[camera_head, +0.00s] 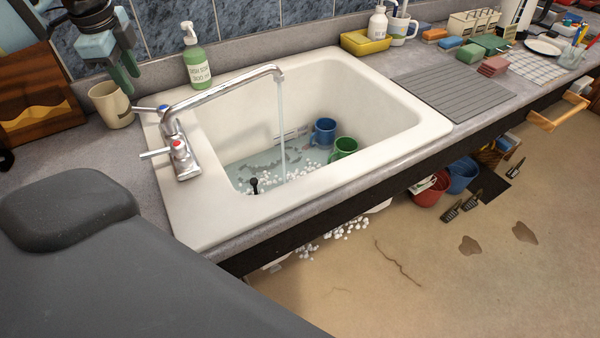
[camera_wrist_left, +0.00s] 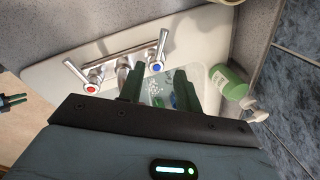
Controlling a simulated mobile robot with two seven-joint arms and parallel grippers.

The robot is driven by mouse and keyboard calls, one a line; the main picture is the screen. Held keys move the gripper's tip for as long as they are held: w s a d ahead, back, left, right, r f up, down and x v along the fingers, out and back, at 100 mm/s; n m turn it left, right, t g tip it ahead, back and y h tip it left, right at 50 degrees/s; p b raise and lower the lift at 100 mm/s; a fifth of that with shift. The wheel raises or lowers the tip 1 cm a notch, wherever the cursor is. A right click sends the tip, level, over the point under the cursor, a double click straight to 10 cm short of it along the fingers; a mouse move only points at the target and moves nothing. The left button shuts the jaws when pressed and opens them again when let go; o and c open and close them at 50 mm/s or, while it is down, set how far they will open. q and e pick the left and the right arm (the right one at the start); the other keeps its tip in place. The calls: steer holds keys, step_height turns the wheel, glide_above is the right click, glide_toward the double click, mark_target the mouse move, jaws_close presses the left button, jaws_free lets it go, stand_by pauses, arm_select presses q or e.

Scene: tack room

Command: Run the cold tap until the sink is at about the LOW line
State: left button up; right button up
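The white sink (camera_head: 210,215) holds shallow water (camera_head: 262,160) with white foam. A thin stream (camera_head: 281,120) runs from the chrome spout (camera_head: 225,88) into it. The blue-marked cold tap (camera_head: 162,108) is behind the red-marked hot tap (camera_head: 179,146); in the left wrist view, the cold tap (camera_wrist_left: 157,68) is just beyond my fingers. A small pale marking (camera_head: 291,133) is on the basin wall near the waterline; its text is unreadable. My left gripper (camera_head: 128,82) is open and empty above the counter behind the taps.
A beige mug (camera_head: 111,105) stands below my left gripper. A green soap bottle (camera_head: 196,63) stands behind the spout. Blue (camera_head: 324,131) and green (camera_head: 344,147) mugs sit in the basin. A ribbed drainboard (camera_head: 455,92) is right of the sink.

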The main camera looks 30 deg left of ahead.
arm_select(q)
steer(key=shift+c, duration=0.4)
jaws_close()
steer(key=n, duration=0.2)
steer(key=w+a+n+b, duration=0.1)
steer(key=n, duration=0.2)
steer(key=n+b, duration=0.1)
steer(key=n, duration=0.1)
steer(key=shift+w+a+r+t, duration=0.15)
steer(key=shift+a+r+t, duration=0.05)
steer(key=shift+r+t, duration=0.1)
steer(key=n, duration=0.3)
steer(key=a+r+n+b, duration=0.1)
steer(key=n, duration=0.3)
steer(key=w+a+r+n+t+y, duration=0.1)
steer(key=n, duration=0.3)
steer(key=shift+r+b, duration=0.25)
steer(key=shift+b, duration=0.15)
arm_select(e)
steer(key=shift+g, duration=0.4)
steer(key=f, duration=0.1)
steer(key=s+f, duration=0.1)
steer(key=f, duration=0.1)
steer(key=s+f, duration=0.1)
steer(key=shift+s+a+f, duration=0.15)
steer(key=shift+s+f, duration=0.1)
steer(key=shift+f, duration=0.05)
